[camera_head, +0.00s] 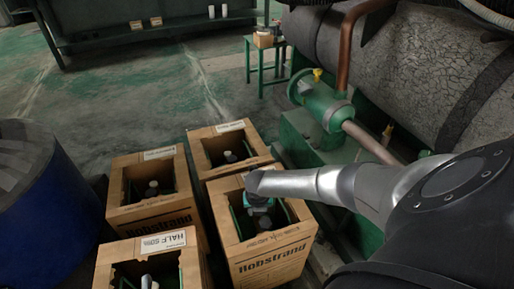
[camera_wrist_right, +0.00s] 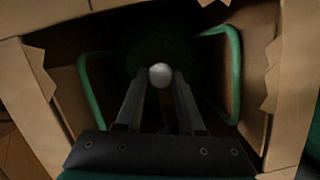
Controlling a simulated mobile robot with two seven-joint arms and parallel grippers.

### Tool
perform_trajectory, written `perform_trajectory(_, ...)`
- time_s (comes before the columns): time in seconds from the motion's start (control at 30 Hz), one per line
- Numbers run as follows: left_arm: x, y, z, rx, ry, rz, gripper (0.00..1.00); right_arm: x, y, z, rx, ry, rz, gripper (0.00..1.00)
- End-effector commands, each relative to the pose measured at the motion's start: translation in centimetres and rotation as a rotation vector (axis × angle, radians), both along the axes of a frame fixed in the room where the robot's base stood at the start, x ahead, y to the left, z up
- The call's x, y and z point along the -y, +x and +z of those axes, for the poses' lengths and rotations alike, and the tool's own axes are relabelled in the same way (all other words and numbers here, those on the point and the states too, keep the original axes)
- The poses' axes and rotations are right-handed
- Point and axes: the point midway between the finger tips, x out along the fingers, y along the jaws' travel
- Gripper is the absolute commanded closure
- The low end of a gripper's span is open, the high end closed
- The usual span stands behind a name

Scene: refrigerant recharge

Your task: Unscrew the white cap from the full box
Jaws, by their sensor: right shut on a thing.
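My right arm comes in from the right in the head view, and its gripper (camera_head: 260,207) reaches down into an open cardboard box marked Hobstrand (camera_head: 268,262). This box's own fill label cannot be read. In the right wrist view a round white cap (camera_wrist_right: 160,72) sits between the tips of my right gripper (camera_wrist_right: 160,82), which is shut on it. Green handles (camera_wrist_right: 90,95) stand on both sides, inside the torn cardboard opening. What lies below the cap is dark and mostly hidden. My left gripper is not in view.
Other open boxes stand close by: one behind (camera_head: 225,135), one to the left (camera_head: 150,212), and one in front-left with a HALF label (camera_head: 163,243). A blue drum (camera_head: 50,225) is at far left. Green pipework (camera_head: 325,105) and a large tank (camera_head: 420,70) stand right.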

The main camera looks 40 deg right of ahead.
Motion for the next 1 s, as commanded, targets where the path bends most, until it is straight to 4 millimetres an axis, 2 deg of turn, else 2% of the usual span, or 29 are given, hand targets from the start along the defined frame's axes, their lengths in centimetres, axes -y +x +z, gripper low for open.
perform_trajectory(1.0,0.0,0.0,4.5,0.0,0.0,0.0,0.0,0.1,0.0,4.7,0.001,-0.001,-0.003,1.0)
